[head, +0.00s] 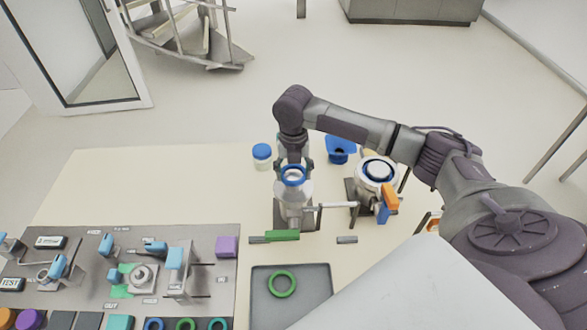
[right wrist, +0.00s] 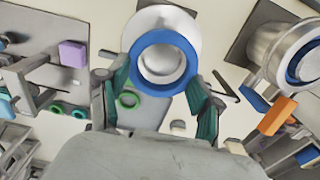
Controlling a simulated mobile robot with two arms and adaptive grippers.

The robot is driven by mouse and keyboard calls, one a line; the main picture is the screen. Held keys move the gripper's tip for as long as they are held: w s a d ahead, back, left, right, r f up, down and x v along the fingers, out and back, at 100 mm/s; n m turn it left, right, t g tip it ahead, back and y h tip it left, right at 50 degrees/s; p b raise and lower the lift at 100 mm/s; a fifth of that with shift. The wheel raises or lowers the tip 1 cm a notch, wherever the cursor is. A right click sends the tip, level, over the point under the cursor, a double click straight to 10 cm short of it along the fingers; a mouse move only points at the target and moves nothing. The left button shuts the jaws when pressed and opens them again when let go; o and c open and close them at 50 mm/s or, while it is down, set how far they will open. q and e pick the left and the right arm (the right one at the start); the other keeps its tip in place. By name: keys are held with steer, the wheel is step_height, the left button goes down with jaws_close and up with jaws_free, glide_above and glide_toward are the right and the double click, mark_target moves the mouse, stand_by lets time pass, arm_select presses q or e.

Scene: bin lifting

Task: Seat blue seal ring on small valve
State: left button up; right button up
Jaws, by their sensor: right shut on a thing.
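A blue seal ring (head: 293,184) is at the upper opening of the small metal valve (head: 293,207) in the head view. My right gripper (head: 294,164) is shut on the ring, reaching in from behind the valve. In the right wrist view the ring (right wrist: 163,37) lies between the teal fingers of my right gripper (right wrist: 162,88) and lines up closely with the round valve top (right wrist: 166,14). I cannot tell whether the ring touches the valve. My left gripper is not in view.
A larger valve (head: 362,186) with a blue ring and an orange handle (head: 390,194) stands to the right. A blue-capped jar (head: 262,158) and a blue holder (head: 340,149) are behind. A grey tray (head: 262,307) holds a green ring (head: 282,295). A fixture board (head: 205,290) lies left.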

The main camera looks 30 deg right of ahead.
steer(key=shift+p, duration=0.35)
stand_by(0.5)
steer(key=shift+f, duration=2.05)
stand_by(2.6)
steer(key=o, duration=1.1)
steer(key=shift+o, duration=0.2)
steer(key=shift+r, duration=4.25)
